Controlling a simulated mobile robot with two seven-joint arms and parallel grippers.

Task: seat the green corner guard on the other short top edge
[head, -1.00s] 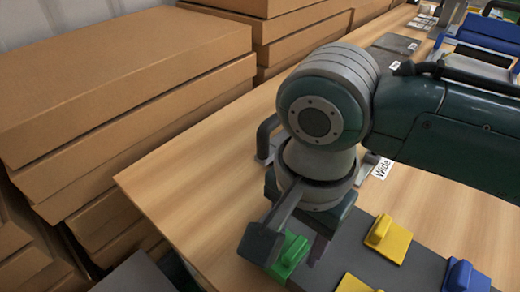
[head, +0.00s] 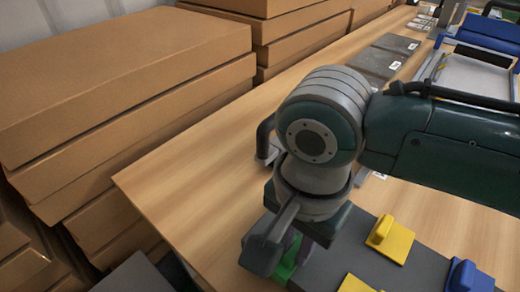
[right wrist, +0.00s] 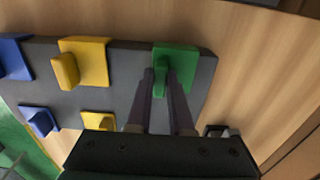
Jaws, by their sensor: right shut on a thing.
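The green corner guard (head: 285,271) lies at the end of a dark grey mat on the wooden table. In the head view it is mostly hidden by my right gripper (head: 289,257). In the right wrist view the green corner guard (right wrist: 185,60) shows as a plate with an upright grip tab. The fingers of my right gripper (right wrist: 160,78) are shut on that tab. The guard still appears to lie on the mat. My left gripper is not in view. I cannot make out the heating element's short top edges.
The grey mat (head: 335,265) also bears yellow guards (head: 392,239) and blue guards (head: 466,278) beside the green one. Stacked cardboard boxes (head: 120,75) stand left of the table. Bare tabletop (head: 190,180) lies left of my right arm.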

